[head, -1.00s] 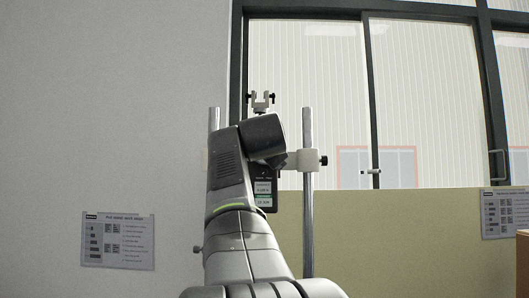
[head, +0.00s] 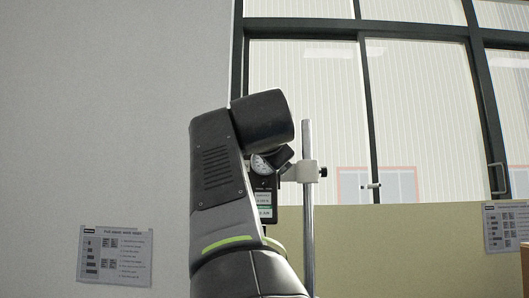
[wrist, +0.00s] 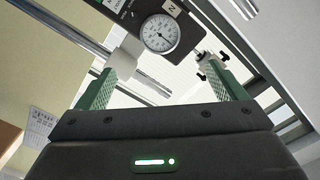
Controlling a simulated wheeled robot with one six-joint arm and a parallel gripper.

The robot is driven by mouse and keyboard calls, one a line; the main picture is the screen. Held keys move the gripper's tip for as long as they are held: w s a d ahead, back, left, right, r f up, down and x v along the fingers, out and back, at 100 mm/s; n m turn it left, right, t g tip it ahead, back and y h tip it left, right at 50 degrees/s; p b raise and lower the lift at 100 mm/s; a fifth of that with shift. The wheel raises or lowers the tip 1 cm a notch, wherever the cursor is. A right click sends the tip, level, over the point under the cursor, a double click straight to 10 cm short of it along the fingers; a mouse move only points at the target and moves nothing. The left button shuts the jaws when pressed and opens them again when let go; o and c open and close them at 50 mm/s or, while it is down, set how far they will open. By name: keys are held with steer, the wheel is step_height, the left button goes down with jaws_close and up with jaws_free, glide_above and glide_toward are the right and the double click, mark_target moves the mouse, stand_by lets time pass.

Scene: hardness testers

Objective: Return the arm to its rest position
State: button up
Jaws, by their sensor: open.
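My arm (head: 222,185) rises in the middle of the head view, folded at a thick dark joint. My gripper is hidden there behind the arm. In the wrist view my gripper (wrist: 162,82) has its two green ribbed fingers wide apart, with nothing held between them. Beyond the fingertips is a dark hardness tester with a round white dial (wrist: 160,33). The tester (head: 263,203) also shows in the head view, partly behind my arm, beside a metal post.
A metal post (head: 308,225) with a white clamp (head: 307,172) stands just right of my arm. Printed signs hang on the wall at left (head: 116,256) and right (head: 506,226). A large window (head: 420,110) fills the back.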

steer(key=w+p, duration=0.4)
steer(key=w, duration=0.8)
steer(key=shift+w, duration=0.15)
steer(key=shift+w, duration=0.1)
